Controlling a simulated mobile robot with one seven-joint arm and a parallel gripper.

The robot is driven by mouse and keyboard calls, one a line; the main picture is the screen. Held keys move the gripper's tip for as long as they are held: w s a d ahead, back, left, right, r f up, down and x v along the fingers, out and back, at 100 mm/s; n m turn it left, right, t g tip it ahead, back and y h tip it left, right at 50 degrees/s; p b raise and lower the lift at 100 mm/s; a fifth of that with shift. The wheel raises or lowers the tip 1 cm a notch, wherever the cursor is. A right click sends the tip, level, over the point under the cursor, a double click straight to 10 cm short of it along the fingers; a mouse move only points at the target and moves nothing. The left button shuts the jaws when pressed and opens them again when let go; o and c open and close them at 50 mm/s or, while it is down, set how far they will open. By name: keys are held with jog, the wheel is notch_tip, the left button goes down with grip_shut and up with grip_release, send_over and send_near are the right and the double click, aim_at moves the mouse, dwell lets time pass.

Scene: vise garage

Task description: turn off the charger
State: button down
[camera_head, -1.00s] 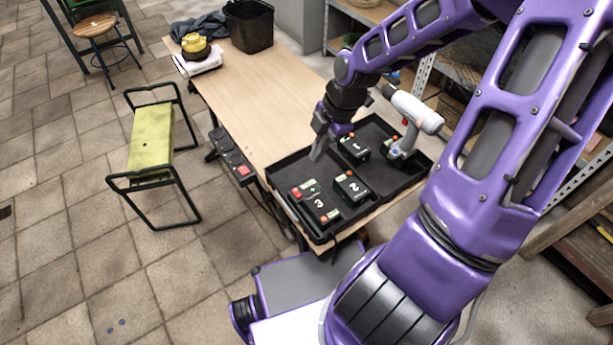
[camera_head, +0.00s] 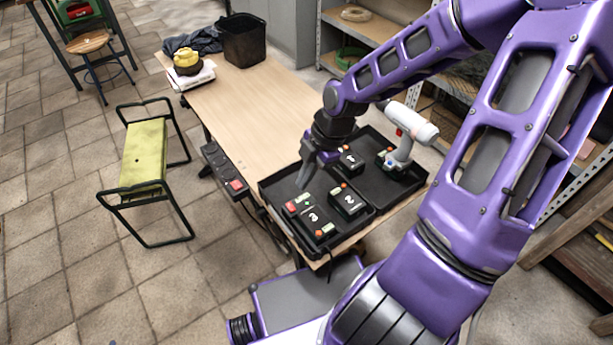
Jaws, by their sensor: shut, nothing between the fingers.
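The charger (camera_head: 299,203) appears to be the black unit at the left of the open case, with a red button (camera_head: 290,207) and a small green light. A black battery marked 3 (camera_head: 316,221) sits against it; whether it is docked in it I cannot tell. My gripper (camera_head: 303,184) is shut and empty, pointing down just above and behind the charger. Whether its fingertips touch anything I cannot tell. A battery marked 2 (camera_head: 348,201) lies to the right, and another battery (camera_head: 350,161) lies behind, right of my gripper.
The open black case (camera_head: 376,213) rests at the table's (camera_head: 251,104) near end. A white drill (camera_head: 405,133) stands in its right half. A power strip with a red switch (camera_head: 235,185) hangs along the table's left edge. A green kneeler (camera_head: 144,155) stands on the floor. The table's middle is clear.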

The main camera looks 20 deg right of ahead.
aim_at(289, 205)
jog(key=b+x, duration=0.1)
jog(key=x, duration=0.2)
jog(key=b+x, duration=0.1)
jog(key=x, duration=0.2)
jog(key=w+b+x, duration=0.1)
jog(key=x, duration=0.1)
jog(key=shift+d+f, duration=0.15)
jog(key=shift+f, duration=0.25)
jog(key=shift+w+f, duration=0.15)
jog(key=shift+w, duration=0.05)
